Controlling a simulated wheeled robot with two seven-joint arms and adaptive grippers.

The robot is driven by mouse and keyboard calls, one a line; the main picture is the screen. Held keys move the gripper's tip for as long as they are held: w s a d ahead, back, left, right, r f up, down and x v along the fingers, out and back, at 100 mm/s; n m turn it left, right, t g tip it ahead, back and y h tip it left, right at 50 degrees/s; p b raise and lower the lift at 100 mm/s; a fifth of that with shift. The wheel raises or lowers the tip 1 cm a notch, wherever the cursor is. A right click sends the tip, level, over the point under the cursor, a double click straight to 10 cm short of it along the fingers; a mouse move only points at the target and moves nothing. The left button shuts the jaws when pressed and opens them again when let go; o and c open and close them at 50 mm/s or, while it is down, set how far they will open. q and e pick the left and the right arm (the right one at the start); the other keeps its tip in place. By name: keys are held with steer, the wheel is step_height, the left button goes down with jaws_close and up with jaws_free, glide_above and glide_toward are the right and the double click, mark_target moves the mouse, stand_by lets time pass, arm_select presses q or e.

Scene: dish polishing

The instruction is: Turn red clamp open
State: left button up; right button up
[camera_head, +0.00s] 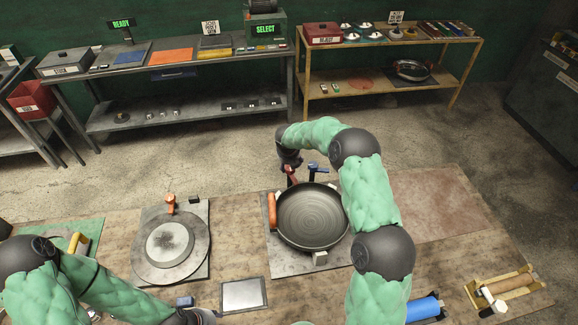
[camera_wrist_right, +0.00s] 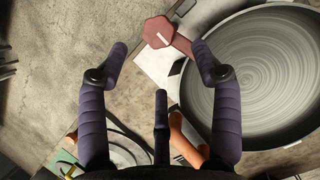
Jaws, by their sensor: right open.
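The red clamp (camera_head: 291,176) stands at the far left edge of the plate (camera_head: 283,262) under a dark round pan (camera_head: 312,216). In the right wrist view the red clamp (camera_wrist_right: 157,32) shows a hexagonal head, with a red arm reaching right toward the pan (camera_wrist_right: 252,75). My right gripper (camera_head: 289,161) is over the clamp. In the wrist view its fingers (camera_wrist_right: 159,52) are spread, empty, on either side of the clamp's head. A blue clamp (camera_head: 317,170) stands just to the right. My left gripper (camera_head: 192,317) is at the bottom edge, partly cut off, its jaws unclear.
An orange handle (camera_head: 271,212) lies at the pan's left. A round grey disc on a plate (camera_head: 170,242) is farther left, with an orange knob behind it. A tablet (camera_head: 243,294) lies in front. A blue roller (camera_head: 424,308) and a wooden holder (camera_head: 505,288) lie at right.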

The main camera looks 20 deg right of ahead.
mark_target(290, 169)
steer(key=x, duration=0.7)
steer(key=shift+w+d+f+p, duration=0.1)
steer(key=shift+w+f+p, duration=0.1)
steer(key=shift+f+p, duration=0.15)
steer(key=shift+r, duration=0.1)
jaws_close()
